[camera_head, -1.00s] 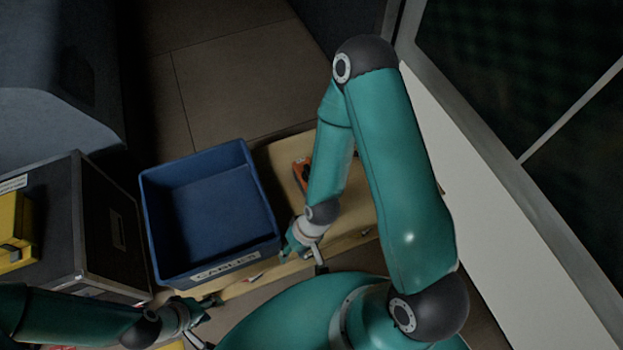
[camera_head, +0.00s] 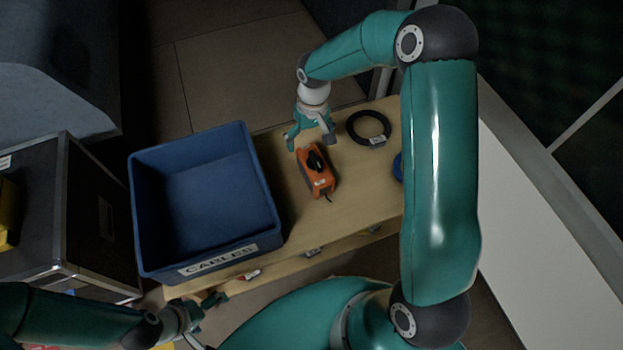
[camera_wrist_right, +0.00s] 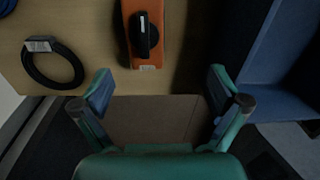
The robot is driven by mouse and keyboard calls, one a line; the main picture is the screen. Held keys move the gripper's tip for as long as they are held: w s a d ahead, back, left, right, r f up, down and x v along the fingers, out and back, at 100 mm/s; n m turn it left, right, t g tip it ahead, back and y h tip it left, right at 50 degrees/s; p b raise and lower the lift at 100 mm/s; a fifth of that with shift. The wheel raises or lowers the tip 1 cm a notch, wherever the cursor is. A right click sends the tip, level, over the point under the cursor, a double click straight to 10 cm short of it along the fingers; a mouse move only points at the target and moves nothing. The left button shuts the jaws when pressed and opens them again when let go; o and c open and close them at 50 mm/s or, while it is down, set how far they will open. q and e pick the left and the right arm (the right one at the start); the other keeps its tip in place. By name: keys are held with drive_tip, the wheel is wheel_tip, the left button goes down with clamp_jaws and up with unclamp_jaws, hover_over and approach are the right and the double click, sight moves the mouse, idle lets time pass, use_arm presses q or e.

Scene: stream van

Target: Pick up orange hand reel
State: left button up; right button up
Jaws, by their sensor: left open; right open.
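The orange hand reel (camera_head: 316,172) lies on the wooden bench, with a black part on its top and a short cable end at its near side. In the right wrist view the hand reel (camera_wrist_right: 145,35) is at the top middle, beyond the fingertips. My right gripper (camera_head: 311,142) is open and empty at the far end of the reel; it also shows in the right wrist view (camera_wrist_right: 160,90). My left gripper (camera_head: 207,322) is open and empty at the lower left, low and away from the reel.
A blue bin (camera_head: 160,262) labelled CABLES stands left of the reel on the bench (camera_head: 350,195). A black cable coil (camera_head: 368,128) lies right of the reel. A blue coil (camera_head: 398,167) is partly hidden behind my right arm. A dark case (camera_head: 85,220) stands at the left.

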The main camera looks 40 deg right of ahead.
sight(315, 156)
drive_tip(key=shift+h, duration=0.3)
drive_tip(key=f, duration=0.3)
drive_tip(key=d+f, duration=0.1)
drive_tip(key=f, duration=0.2)
drive_tip(key=d+f+b, duration=0.1)
drive_tip(key=f, duration=0.3)
drive_tip(key=shift+w+d, duration=0.2)
drive_tip(key=shift+w, duration=0.1)
drive_tip(key=shift+a+f, duration=0.2)
drive_tip(key=shift+f, duration=2.45)
drive_tip(key=shift+s, duration=0.1)
drive_tip(key=c, duration=1.6)
